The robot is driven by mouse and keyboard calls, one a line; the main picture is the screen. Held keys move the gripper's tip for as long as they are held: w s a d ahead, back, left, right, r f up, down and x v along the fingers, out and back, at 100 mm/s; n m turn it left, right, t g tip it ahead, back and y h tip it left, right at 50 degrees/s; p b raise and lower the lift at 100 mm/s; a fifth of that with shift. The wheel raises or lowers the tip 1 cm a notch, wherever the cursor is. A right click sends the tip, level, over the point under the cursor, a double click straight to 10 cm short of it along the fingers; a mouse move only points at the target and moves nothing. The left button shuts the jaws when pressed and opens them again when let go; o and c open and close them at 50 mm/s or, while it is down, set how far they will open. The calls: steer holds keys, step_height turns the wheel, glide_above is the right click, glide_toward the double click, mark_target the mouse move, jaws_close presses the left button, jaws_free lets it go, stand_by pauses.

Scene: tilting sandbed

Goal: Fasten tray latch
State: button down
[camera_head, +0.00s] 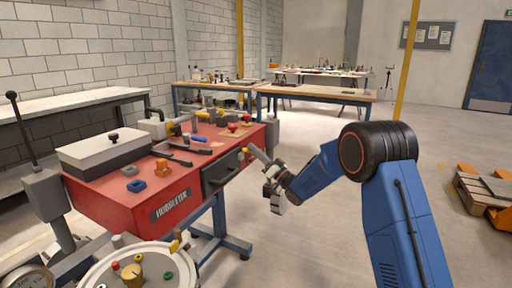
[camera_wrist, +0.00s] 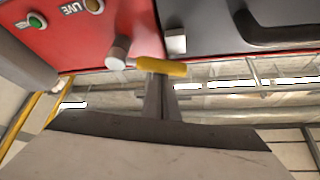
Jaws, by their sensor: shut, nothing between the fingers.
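The latch is a lever with a yellow grip (camera_head: 259,154) on the front of the red bench. In the wrist view its yellow grip (camera_wrist: 162,66) points right from a round grey pivot (camera_wrist: 118,53). The dark grey tray front (camera_head: 211,184) with its black handle (camera_wrist: 280,28) is to the right of the latch in the wrist view. A small metal block (camera_wrist: 174,38) sits at the tray's edge, above the grip. My gripper (camera_head: 268,172) is shut and empty. Its fingertips (camera_wrist: 160,80) are right at the yellow grip; I cannot tell whether they touch it.
The red bench (camera_head: 120,208) carries a grey-lidded box (camera_head: 103,151) and several tools and small parts. A round panel with knobs (camera_head: 140,268) stands in front. Wooden tables (camera_head: 325,91) are at the back. A pallet (camera_head: 485,190) lies at right.

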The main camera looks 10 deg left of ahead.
steer(key=n+g, duration=0.1)
steer(key=f+n+g+y, duration=0.1)
steer(key=n, duration=0.1)
steer(key=f+n, duration=0.1)
steer(key=n, duration=0.1)
steer(key=shift+s+a+f+g+y, duration=0.15)
steer(key=shift+s+g+y, duration=0.15)
steer(key=shift+s+g, duration=0.1)
steer(key=shift+f, duration=0.15)
